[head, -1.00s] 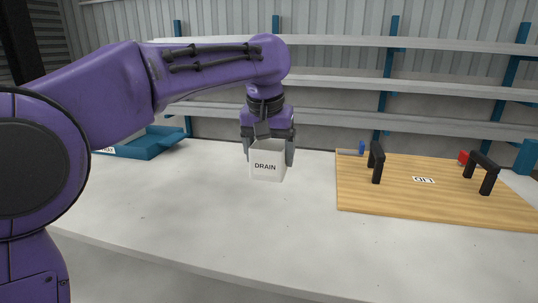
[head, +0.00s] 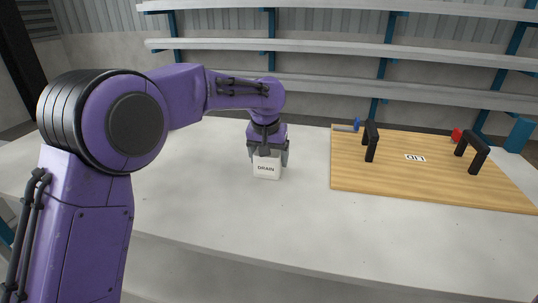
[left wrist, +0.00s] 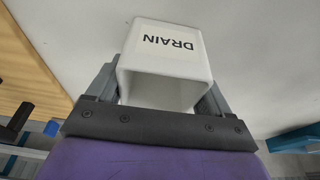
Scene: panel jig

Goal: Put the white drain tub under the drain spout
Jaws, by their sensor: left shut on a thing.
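The white drain tub (head: 267,171), an open box labelled DRAIN, is in the middle of the head view, on or just above the pale worktop. My left gripper (head: 268,158) points down from above and is shut on the tub, one finger on each side. In the left wrist view the tub (left wrist: 168,58) sits between the fingers, with its opening toward the camera and its label upside down. A small blue part (head: 357,125) with a pale bar stands at the wooden board's far left corner; I cannot tell whether it is the drain spout. My right gripper is out of view.
A wooden board (head: 400,183) marked LID, with two black handles (head: 371,142) (head: 471,153), lies to the right. A red part (head: 456,135) and a blue block (head: 519,136) stand at the far right. Shelves (head: 330,48) rise behind. The worktop (head: 190,195) is clear around the tub.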

